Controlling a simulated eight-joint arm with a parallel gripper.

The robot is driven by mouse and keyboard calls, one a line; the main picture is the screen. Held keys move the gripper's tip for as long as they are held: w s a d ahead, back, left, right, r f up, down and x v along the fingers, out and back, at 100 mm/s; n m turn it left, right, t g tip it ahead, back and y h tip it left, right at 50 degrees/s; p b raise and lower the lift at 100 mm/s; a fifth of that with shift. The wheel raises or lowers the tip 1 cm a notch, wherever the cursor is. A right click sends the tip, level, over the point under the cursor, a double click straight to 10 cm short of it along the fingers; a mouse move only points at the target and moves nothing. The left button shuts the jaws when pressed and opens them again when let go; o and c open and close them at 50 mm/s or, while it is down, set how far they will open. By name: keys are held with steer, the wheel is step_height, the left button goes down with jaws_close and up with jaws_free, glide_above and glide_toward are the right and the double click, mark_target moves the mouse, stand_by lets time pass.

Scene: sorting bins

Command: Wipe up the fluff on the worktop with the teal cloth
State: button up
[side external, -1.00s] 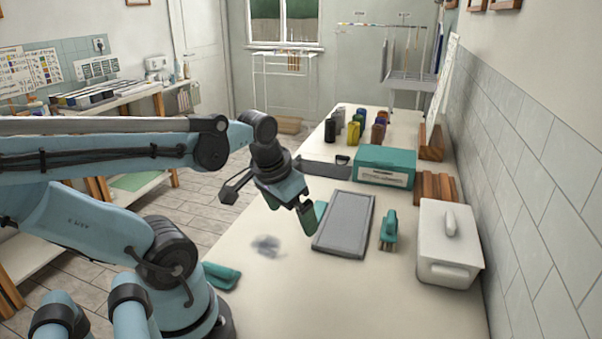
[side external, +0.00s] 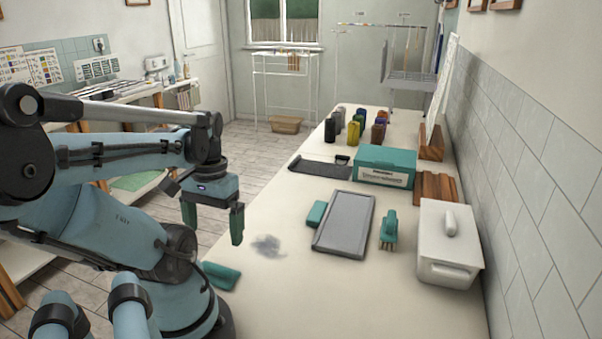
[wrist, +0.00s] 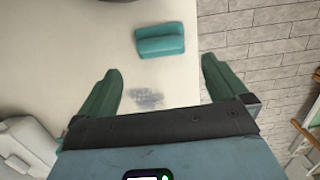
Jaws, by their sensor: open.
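A folded teal cloth (side external: 222,275) lies on the worktop (side external: 290,290) by its left edge, close to my arm's base. It also shows in the wrist view (wrist: 160,42), beyond my fingertips. A grey smudge of fluff (side external: 268,246) lies on the worktop between the cloth and the grey tray; the wrist view shows it too (wrist: 147,98), between my fingers. My gripper (side external: 213,221) is open and empty, pointing down above the worktop's left edge, apart from cloth and fluff. In the wrist view its two green fingers (wrist: 158,70) are spread wide.
A grey tray (side external: 345,224) lies right of the fluff, with a small teal block (side external: 316,213) beside it. A teal brush (side external: 389,229), a white lidded box (side external: 448,243), a teal box (side external: 385,166) and several spools (side external: 353,132) stand further right and back. The front worktop is clear.

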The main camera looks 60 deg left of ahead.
mark_target(217, 265)
steer(key=shift+s+d+f, duration=0.15)
steer(key=shift+f, duration=1.4)
steer(key=shift+s+d+f, duration=0.1)
steer(key=shift+f, duration=1.45)
steer(key=shift+s+d+f, duration=0.15)
steer(key=shift+f, duration=1.4)
steer(key=c, duration=0.7)
steer(key=shift+r, duration=2.5)
steer(key=shift+c, duration=0.2)
